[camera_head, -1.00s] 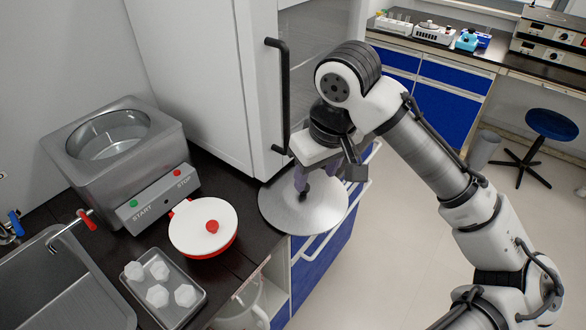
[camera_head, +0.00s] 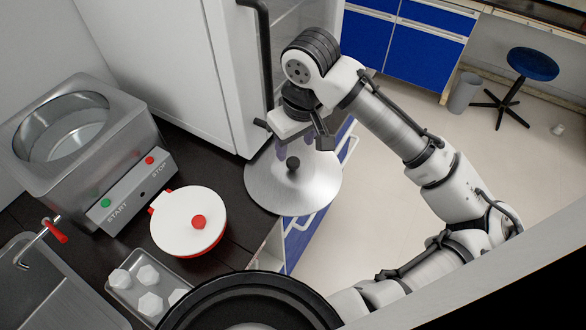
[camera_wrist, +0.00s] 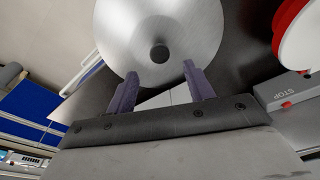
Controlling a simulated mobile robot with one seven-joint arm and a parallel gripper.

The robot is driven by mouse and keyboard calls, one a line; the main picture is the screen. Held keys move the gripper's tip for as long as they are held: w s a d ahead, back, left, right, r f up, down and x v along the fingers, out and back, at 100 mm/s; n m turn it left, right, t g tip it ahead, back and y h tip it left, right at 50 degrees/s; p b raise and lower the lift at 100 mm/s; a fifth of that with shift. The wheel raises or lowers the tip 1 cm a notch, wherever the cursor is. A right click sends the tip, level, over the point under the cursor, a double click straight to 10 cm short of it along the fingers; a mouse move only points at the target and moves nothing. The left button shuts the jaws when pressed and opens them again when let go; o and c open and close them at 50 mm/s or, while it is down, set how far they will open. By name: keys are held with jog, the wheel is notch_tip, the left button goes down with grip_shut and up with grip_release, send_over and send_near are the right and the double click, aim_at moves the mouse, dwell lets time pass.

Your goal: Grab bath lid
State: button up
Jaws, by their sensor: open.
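The bath lid is a round silver disc (camera_head: 262,188) with a black knob (camera_head: 293,164), lying on the dark counter with its right side past the edge. My gripper (camera_head: 296,146) is open and empty, just behind and apart from the knob in the head view. In the wrist view, the two purple fingers of my gripper (camera_wrist: 160,70) are spread, with the knob (camera_wrist: 159,54) ahead of the gap between them. The lid (camera_wrist: 185,30) fills the top middle there. The steel bath (camera_head: 70,130) with START and STOP buttons stands open at the left.
A white and red pot (camera_head: 180,222) stands left of the lid, near a metal tray (camera_head: 118,287) with white pieces. A white cabinet with a black handle (camera_head: 262,60) rises behind the lid. A sink (camera_head: 50,295) is at the lower left. Open floor lies right.

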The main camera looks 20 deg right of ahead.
aim_at(293, 161)
jog(key=shift+w+a+f+p, duration=0.1)
jog(key=shift+f+p, duration=0.15)
jog(key=shift+f, duration=0.7)
jog(key=shift+w+f+p, duration=0.15)
jog(key=shift+f+p, duration=0.05)
jog(key=shift+f, duration=0.75)
jog(key=shift+w+a+f+p, duration=0.1)
jog(key=shift+f+p, duration=0.15)
jog(key=shift+f, duration=0.7)
grip_shut()
jog(key=shift+d, duration=0.1)
